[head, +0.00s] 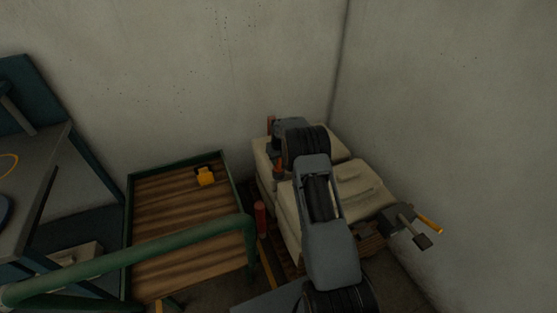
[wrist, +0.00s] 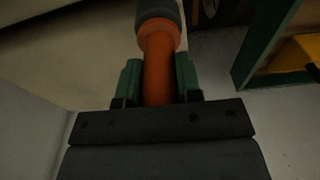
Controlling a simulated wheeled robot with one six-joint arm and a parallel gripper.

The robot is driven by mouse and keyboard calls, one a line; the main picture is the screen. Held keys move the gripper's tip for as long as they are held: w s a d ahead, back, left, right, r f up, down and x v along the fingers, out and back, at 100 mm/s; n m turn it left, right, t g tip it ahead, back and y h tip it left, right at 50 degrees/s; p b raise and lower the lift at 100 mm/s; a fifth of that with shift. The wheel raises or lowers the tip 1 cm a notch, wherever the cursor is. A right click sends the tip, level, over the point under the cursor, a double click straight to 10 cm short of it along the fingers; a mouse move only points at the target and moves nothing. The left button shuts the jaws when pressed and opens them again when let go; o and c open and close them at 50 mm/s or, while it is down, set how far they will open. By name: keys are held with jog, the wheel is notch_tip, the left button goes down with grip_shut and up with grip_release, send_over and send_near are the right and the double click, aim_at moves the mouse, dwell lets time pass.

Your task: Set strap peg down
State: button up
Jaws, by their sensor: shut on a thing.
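The strap peg (wrist: 158,68) is an orange cylinder with a dark grey end. In the wrist view it stands between the two green fingers of my gripper (wrist: 158,82), which is shut on it. The dark end points away from the palm. In the head view a small orange piece that looks like the peg (head: 279,164) shows below my wrist, over the left side of the pale sacks. My fingers are hard to make out there. I cannot tell whether the peg touches anything.
Pale sacks (head: 364,185) are stacked in the corner. A green-framed cart (head: 180,225) with a wooden deck stands to the left and carries a yellow object (head: 205,176). A red post (head: 260,218) stands between them. A grey tool with a yellow handle (head: 428,224) is at right.

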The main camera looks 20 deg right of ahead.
jog(key=o, duration=1)
jog(key=r, duration=0.4)
jog(key=s+r+p, duration=0.1)
jog(key=r, duration=0.2)
jog(key=r+p, duration=0.1)
jog(key=r, duration=0.3)
jog(key=shift+s+r, duration=0.15)
jog(key=shift+r, duration=0.15)
jog(key=s+a+r, duration=0.7)
jog(key=s+r, duration=0.5)
jog(key=r, duration=0.1)
jog(key=s+a, duration=0.2)
jog(key=s, duration=0.8)
jog(key=s+a+t, duration=0.1)
jog(key=s+a, duration=0.2)
jog(key=s, duration=0.8)
jog(key=shift+a+t, duration=0.3)
jog(key=shift+a, duration=0.05)
jog(key=shift+r, duration=0.1)
